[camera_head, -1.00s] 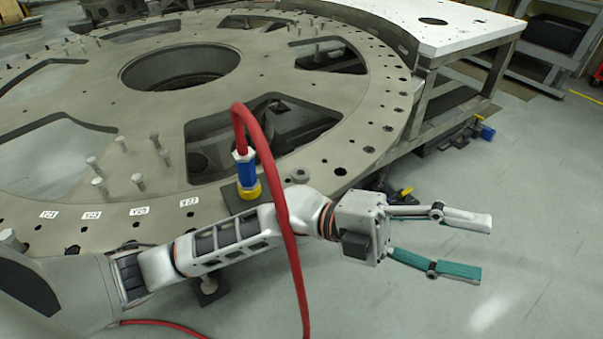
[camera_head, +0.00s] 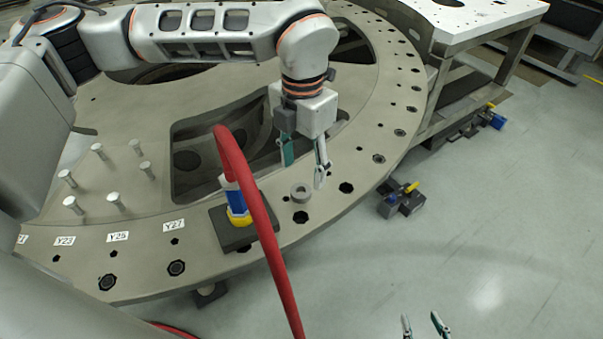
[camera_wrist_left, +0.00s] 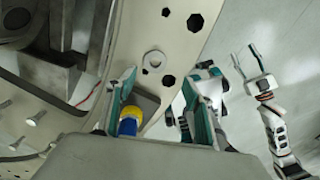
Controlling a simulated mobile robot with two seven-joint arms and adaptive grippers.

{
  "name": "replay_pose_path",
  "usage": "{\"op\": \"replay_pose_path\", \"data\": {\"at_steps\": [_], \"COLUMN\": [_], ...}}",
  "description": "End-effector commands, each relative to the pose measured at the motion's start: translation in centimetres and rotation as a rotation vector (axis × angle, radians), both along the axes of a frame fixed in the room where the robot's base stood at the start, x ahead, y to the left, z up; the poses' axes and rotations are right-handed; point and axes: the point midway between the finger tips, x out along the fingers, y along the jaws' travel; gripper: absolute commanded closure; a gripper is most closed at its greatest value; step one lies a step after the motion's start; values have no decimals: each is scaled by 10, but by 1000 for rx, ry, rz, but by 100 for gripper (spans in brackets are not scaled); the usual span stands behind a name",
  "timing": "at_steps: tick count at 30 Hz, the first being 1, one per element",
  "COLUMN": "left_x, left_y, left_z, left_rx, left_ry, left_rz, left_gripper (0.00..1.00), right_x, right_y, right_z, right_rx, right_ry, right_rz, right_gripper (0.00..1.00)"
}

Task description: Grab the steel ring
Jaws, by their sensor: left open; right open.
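The steel ring (camera_head: 300,192) is a small grey ring lying flat on the turret plate (camera_head: 340,205) near its rim. It also shows in the left wrist view (camera_wrist_left: 154,60), ahead of the fingers. My left gripper (camera_head: 304,170) points down above the plate, open, with its fingertips just behind and above the ring. In the left wrist view its two fingers (camera_wrist_left: 162,85) are spread with nothing between them gripped. My right gripper (camera_head: 422,320) shows only its open fingertips at the bottom edge, over the floor, far from the ring.
A blue and yellow connector (camera_head: 238,205) with a thick red hose (camera_head: 258,215) stands on a dark block just left of the ring. Several upright pins (camera_head: 115,200) and label tags lie farther left. Dark blocks (camera_head: 402,200) lie on the floor right of the plate. A white-topped bench (camera_head: 470,20) stands behind.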

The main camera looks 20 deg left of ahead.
Motion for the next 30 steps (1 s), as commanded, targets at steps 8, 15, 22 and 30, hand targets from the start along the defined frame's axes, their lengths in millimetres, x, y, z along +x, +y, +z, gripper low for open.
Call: {"op": "replay_pose_path", "data": {"at_steps": [8,15,22,30], "left_x": [3,8,9,9], "left_y": [5,7,7,7], "left_z": [-22,-50,-74,-76], "left_rx": [16,14,13,14], "left_ry": [-6,-6,-8,-9], "left_rz": [10,10,8,8], "left_gripper": [48,48,48,50], "right_x": [-23,-25,-17,-15], "right_y": [-2,-2,-2,-1], "right_z": [-17,-18,-10,-7], "right_rx": [-6,-9,-7,-4], "right_ry": [46,53,34,28], "right_rz": [1,2,3,2], "right_gripper": [57,57,57,57]}}
